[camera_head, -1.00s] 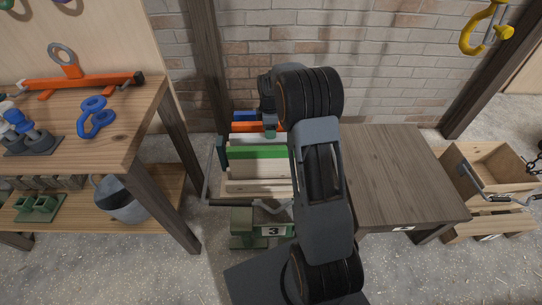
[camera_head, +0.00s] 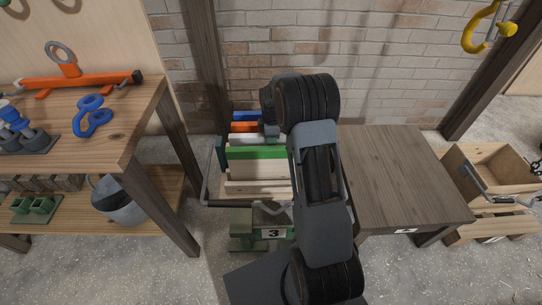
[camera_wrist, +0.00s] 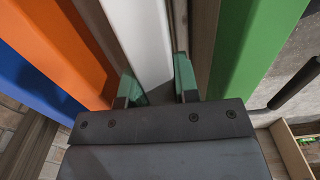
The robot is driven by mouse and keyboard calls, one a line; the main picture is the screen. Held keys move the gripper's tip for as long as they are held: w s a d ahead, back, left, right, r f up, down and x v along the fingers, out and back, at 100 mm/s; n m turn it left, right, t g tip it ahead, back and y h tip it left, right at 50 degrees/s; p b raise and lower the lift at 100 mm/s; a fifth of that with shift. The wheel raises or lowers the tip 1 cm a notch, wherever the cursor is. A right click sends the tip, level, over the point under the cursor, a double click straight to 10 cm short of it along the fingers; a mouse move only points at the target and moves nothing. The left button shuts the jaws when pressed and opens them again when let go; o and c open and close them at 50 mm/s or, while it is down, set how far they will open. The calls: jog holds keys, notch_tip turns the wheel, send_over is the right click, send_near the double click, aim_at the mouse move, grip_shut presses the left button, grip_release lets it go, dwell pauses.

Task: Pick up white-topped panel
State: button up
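The white-topped panel (camera_head: 243,138) stands in the rack between the orange-topped and green-topped panels. In the wrist view its white top edge (camera_wrist: 140,38) runs down between my two fingers. My gripper (camera_wrist: 158,82) is open, with one finger on each side of the white edge. In the head view my arm hides the right part of the panel and most of the gripper.
The green-topped panel (camera_head: 257,153) stands in front, and the orange-topped (camera_head: 243,127) and blue-topped (camera_head: 246,116) panels behind. A wooden table (camera_head: 400,180) with a clear top is to the right. A workbench (camera_head: 130,120) with tools is at the left. A brick wall rises behind.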

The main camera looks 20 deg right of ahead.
grip_shut()
dwell(0.8)
jog(key=shift+r, duration=0.1)
